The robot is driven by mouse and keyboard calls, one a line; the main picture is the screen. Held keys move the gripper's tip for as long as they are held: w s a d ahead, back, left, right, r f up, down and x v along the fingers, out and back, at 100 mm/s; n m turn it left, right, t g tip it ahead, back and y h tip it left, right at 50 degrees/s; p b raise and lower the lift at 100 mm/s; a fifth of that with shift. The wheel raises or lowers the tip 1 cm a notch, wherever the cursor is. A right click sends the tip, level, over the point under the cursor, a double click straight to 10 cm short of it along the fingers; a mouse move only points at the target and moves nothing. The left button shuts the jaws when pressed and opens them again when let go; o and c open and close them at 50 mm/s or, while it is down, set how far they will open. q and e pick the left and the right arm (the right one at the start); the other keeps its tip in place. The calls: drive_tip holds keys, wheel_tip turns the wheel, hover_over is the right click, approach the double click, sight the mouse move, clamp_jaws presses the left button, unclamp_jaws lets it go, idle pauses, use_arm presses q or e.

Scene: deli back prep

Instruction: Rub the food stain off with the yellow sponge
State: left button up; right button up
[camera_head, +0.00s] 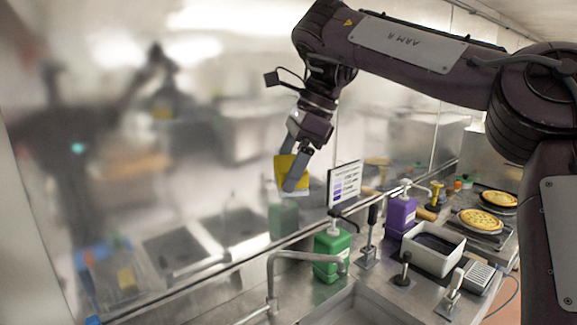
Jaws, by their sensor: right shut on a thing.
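The yellow sponge (281,166) is in my right gripper (293,168), which comes down from the upper right and is shut on it. The sponge is upright in front of the shiny steel wall (215,185), above the sink. I cannot tell whether it touches the wall. I cannot make out a clear food stain; the wall is blurred with reflections and part of it is hidden behind the sponge and gripper. My left gripper is not in view; only a dim reflection of a robot shows at the left.
Below are a tap (272,283), a green pump bottle (331,252) and a small sign (345,183). To the right stand a purple pump bottle (400,213), a white bin (433,259) and pizzas (481,221). The wall left of the sponge is free.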

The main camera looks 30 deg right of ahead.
drive_tip(key=shift+r, duration=0.35)
idle(0.3)
idle(1.6)
drive_tip(key=shift+a+f+m, duration=0.1)
drive_tip(key=shift+f+m, duration=0.2)
drive_tip(key=shift+f, duration=0.15)
drive_tip(key=s+a+f+n+g+h+b, duration=0.1)
drive_tip(key=f+n, duration=0.6)
drive_tip(key=f, duration=0.7)
drive_tip(key=s+a+f+n+g+h+b, duration=0.1)
drive_tip(key=s+a+f+n+g+b, duration=0.2)
drive_tip(key=f, duration=1.1)
drive_tip(key=s+a+f+n+g+h+b, duration=0.2)
drive_tip(key=s+a+f+n+b, duration=0.4)
drive_tip(key=f+n+b, duration=0.4)
wheel_tip(320, 180, down, 5)
drive_tip(key=s+n, duration=0.1)
drive_tip(key=n, duration=0.2)
drive_tip(key=shift+a+g, duration=0.3)
drive_tip(key=shift+g, duration=0.1)
drive_tip(key=shift+r, duration=0.1)
